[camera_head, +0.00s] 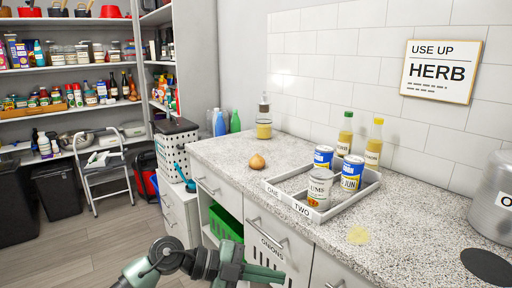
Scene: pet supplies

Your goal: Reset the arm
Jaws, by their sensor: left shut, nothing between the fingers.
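My left arm comes in at the bottom of the head view. Its green and dark gripper (268,274) points right, in front of the counter's drawers and below the worktop. It is shut and empty, and it touches no object that I can make out. My right gripper is not in the picture.
The speckled counter (222,151) carries an onion (257,161), a divided tray (284,193) with several cans, two bottles (345,135) and a metal container (494,205) at right. A green crate (226,224) sits below. Grey floor (95,245) is open at left.

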